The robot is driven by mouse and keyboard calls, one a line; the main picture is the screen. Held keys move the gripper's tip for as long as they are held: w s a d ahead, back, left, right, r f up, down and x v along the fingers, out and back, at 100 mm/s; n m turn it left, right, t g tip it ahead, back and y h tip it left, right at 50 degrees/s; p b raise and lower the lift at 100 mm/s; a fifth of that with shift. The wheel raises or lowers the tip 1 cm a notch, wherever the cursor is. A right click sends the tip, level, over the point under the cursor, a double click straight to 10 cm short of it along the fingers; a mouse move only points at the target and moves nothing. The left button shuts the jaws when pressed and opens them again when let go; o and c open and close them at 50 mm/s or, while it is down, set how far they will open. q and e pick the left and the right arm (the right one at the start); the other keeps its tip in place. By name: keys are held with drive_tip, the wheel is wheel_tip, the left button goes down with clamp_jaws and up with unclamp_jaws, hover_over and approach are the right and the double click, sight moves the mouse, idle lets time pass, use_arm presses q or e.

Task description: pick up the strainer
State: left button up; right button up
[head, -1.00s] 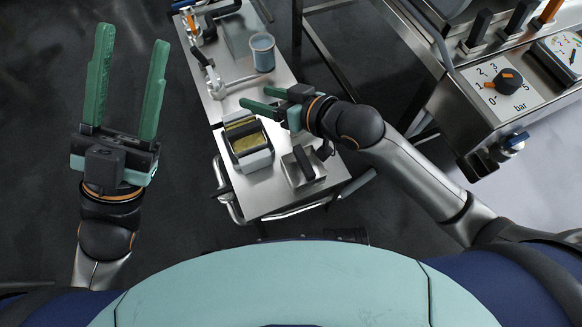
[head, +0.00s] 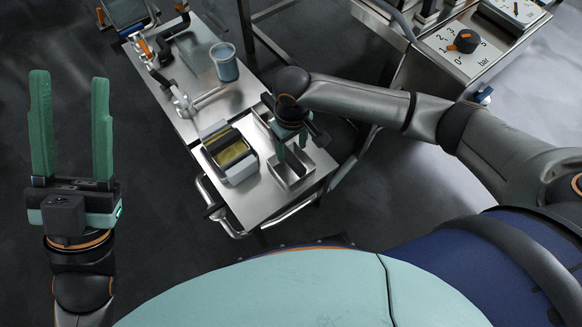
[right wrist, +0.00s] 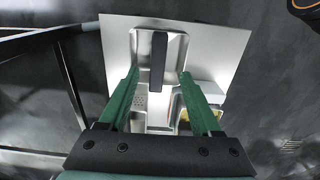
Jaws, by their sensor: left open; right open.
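A shiny metal box with a black bar handle, which looks like the strainer (head: 291,178), sits at the near right of the steel cart top. In the right wrist view the strainer (right wrist: 176,48) has its handle (right wrist: 158,62) running lengthwise, and small holes show lower down. My right gripper (head: 291,148) points down over the box, open. In the right wrist view its fingers (right wrist: 158,78) stand on either side of the handle with gaps; I cannot tell its exact height. My left gripper (head: 72,85) is open and empty, pointing up, far left of the cart.
A box with yellow contents (head: 232,152) stands just left of the strainer. A blue-grey cup (head: 224,62) and a metal lever fitting (head: 185,103) are further back on the cart (head: 255,205). A control panel (head: 465,45) stands at the right.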

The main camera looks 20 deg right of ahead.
sight(291, 158)
drive_tip(key=shift+f+b, duration=0.3)
drive_tip(key=shift+f, duration=0.65)
drive_tip(key=f+b, duration=0.2)
drive_tip(key=f, duration=0.1)
drive_tip(key=f+b, duration=0.1)
drive_tip(key=f, duration=0.1)
drive_tip(key=shift+w, duration=0.35)
use_arm(q)
drive_tip(key=shift+g+h, duration=0.3)
drive_tip(key=f, duration=0.4)
drive_tip(key=shift+d+f, duration=0.3)
drive_tip(key=shift+d, duration=0.05)
use_arm(e)
drive_tip(key=shift+r, duration=0.15)
drive_tip(key=shift+c, duration=0.2)
use_arm(q)
drive_tip(key=shift+r, duration=0.1)
use_arm(e)
drive_tip(key=shift+d, duration=0.1)
clamp_jaws()
